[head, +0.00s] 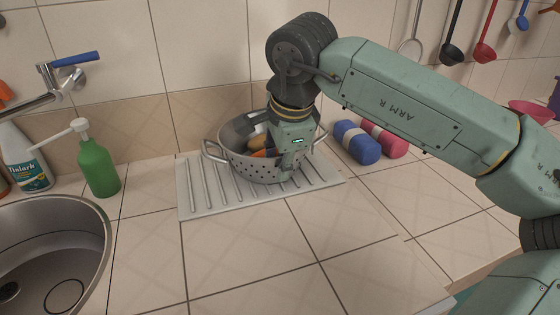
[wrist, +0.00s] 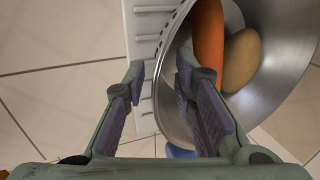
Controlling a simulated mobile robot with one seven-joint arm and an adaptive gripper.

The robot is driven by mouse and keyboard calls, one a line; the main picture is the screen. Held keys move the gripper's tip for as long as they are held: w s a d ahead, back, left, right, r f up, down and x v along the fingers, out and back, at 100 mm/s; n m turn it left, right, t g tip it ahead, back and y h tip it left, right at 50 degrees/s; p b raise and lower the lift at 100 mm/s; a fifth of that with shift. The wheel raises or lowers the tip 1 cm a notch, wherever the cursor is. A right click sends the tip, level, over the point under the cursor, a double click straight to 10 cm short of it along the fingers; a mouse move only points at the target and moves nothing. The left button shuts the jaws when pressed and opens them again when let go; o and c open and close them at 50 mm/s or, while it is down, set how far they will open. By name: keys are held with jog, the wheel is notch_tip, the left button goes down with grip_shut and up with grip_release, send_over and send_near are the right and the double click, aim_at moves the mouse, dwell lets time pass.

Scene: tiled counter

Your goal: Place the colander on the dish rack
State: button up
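The steel colander (head: 238,168) stands on the white ribbed dish rack (head: 197,203) in the head view and looks roughly upright. It holds an orange carrot (wrist: 208,38) and a tan potato (wrist: 241,60). My gripper (head: 288,172) is at the colander's near right side. In the wrist view, my gripper (wrist: 160,68) has its fingers apart. The right finger overlaps the inside of the colander (wrist: 283,75), and the left finger is outside, over the rack (wrist: 146,28), with a visible gap to the wall. The fingers' exact contact with the rim is hard to tell.
Blue (head: 357,143) and pink (head: 385,139) rolls lie right of the rack. A green soap bottle (head: 97,168), a white bottle (head: 22,160), a tap (head: 45,95) and a sink (head: 60,235) are at left. Utensils hang at upper right. The front counter is clear.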

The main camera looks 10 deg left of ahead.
jog(key=shift+r, duration=0.1)
jog(key=v, duration=1.2)
jog(key=shift+b, duration=0.35)
dwell(1.3)
